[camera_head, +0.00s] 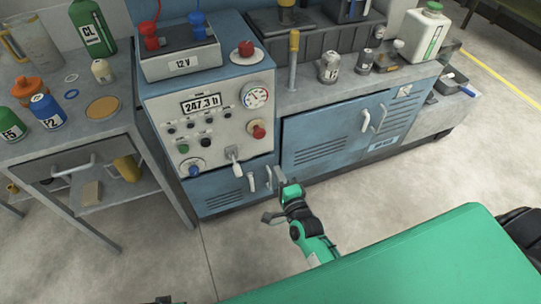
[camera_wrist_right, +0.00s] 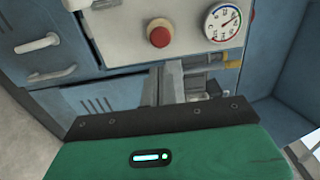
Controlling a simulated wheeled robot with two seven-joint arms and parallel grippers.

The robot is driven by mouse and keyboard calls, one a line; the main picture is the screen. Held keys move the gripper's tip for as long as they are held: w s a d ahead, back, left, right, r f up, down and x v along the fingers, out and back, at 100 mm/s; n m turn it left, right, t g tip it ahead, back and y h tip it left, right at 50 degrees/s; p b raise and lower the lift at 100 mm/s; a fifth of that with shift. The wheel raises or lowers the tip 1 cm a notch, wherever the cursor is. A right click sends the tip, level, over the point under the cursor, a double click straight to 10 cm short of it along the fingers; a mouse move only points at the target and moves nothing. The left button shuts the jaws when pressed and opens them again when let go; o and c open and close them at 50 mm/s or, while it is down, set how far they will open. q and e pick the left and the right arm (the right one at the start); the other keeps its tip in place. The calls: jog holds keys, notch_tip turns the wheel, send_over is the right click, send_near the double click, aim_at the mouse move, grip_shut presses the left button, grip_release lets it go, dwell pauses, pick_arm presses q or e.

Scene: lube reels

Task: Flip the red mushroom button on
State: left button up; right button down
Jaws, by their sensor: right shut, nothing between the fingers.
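The red mushroom button (camera_head: 258,131) is on the right side of the grey control panel (camera_head: 219,132), below the round gauge. It also shows in the right wrist view, as a red cap (camera_wrist_right: 160,34) on a pale ring. My right gripper (camera_head: 281,178) is low in front of the cabinet, below the panel and apart from the button. In the right wrist view its fingers (camera_wrist_right: 165,72) are shut and empty, pointing toward the panel below the button.
Another red knob (camera_head: 246,48) sits on the cabinet top. The panel also carries a gauge (camera_head: 256,96), a lever (camera_head: 234,156) and a blue knob (camera_head: 193,167). Door handles (camera_head: 366,121) project from the blue cabinet. A side table (camera_head: 75,132) stands left; the floor in front is clear.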

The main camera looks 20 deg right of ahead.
send_near(260, 136)
jog(key=w, duration=0.5)
jog(key=shift+w+f, duration=0.15)
jog(key=shift+w, duration=0.65)
pick_arm(q)
jog(key=shift+w+r, duration=0.15)
jog(key=shift+r, duration=0.35)
pick_arm(e)
jog(key=shift+w, duration=0.1)
jog(key=shift+w+a+b, duration=0.1)
jog(key=shift+w+b, duration=0.3)
jog(key=shift+w, duration=0.55)
pick_arm(q)
jog(key=shift+r, duration=0.55)
pick_arm(e)
jog(key=shift+r, duration=0.2)
pick_arm(q)
jog(key=shift+s+f, duration=0.1)
jog(key=shift+s, duration=0.1)
